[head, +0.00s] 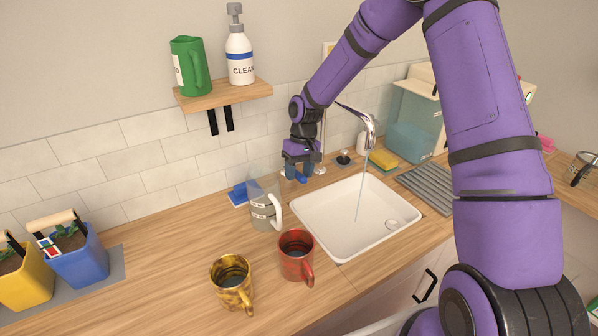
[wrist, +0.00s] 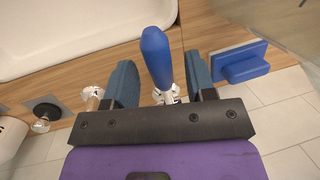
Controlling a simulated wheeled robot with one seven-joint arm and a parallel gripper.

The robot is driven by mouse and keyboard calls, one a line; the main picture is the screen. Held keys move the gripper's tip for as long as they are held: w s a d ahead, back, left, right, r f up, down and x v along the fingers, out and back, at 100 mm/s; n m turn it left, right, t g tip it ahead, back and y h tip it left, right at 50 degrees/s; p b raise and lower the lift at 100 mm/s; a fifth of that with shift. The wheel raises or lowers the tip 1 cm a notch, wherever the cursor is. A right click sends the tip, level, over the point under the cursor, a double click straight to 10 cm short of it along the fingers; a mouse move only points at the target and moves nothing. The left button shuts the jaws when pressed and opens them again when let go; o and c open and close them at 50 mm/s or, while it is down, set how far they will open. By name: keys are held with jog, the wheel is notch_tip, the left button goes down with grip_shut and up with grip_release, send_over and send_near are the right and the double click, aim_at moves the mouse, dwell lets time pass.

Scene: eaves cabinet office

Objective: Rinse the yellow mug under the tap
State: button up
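The yellow mug (head: 232,285), mottled with dark patches, stands upright on the counter left of the sink, with dark contents inside. The tap (head: 367,125) arches over the white sink (head: 328,247), and a thin stream of water falls from it into the basin. My gripper (head: 296,171) is at the back left edge of the sink, away from the mug. In the wrist view its teal fingers (wrist: 162,85) are open on either side of a blue lever handle (wrist: 156,55), with gaps visible on both sides. The mug is not in the wrist view.
A red mug (head: 296,258) stands right of the yellow one, close to the sink. A clear jug (head: 262,212) and a blue scrubber (head: 238,194) are behind. Right of the sink are a yellow sponge (head: 383,159) and a grey ridged mat (head: 425,187).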

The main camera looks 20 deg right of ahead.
jog(key=v, duration=1)
jog(key=shift+r, duration=0.4)
